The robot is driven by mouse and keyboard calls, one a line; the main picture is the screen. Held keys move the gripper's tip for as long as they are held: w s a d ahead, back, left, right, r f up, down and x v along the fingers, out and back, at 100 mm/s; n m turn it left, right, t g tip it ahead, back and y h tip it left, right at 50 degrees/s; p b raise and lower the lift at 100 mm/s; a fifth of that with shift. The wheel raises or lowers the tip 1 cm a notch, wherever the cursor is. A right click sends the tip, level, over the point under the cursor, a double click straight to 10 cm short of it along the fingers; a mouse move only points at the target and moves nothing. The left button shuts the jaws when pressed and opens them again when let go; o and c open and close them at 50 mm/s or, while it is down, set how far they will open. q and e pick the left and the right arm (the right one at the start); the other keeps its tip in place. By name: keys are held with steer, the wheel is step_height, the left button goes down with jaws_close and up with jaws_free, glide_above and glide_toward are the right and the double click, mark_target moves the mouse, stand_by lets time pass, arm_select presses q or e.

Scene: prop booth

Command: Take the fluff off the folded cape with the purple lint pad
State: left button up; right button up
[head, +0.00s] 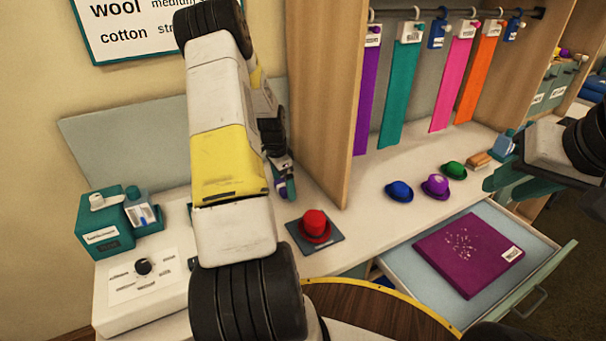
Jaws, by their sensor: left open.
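The folded cape (452,273) is a flat purple square in the open drawer at the lower right. Pale fluff specks (461,245) lie on its upper left part, and a white label is at its right. My left gripper (283,182) is open by the counter's back, left of the wooden divider and largely hidden by my forearm.
Coloured strips hang behind. Teal boxes (104,228) stand left. The drawer (408,288) juts out.

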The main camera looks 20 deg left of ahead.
mark_target(284, 184)
arm_select(q)
steer(key=shift+c, duration=0.4)
steer(key=c, duration=1.3)
step_height(284, 184, up, 10)
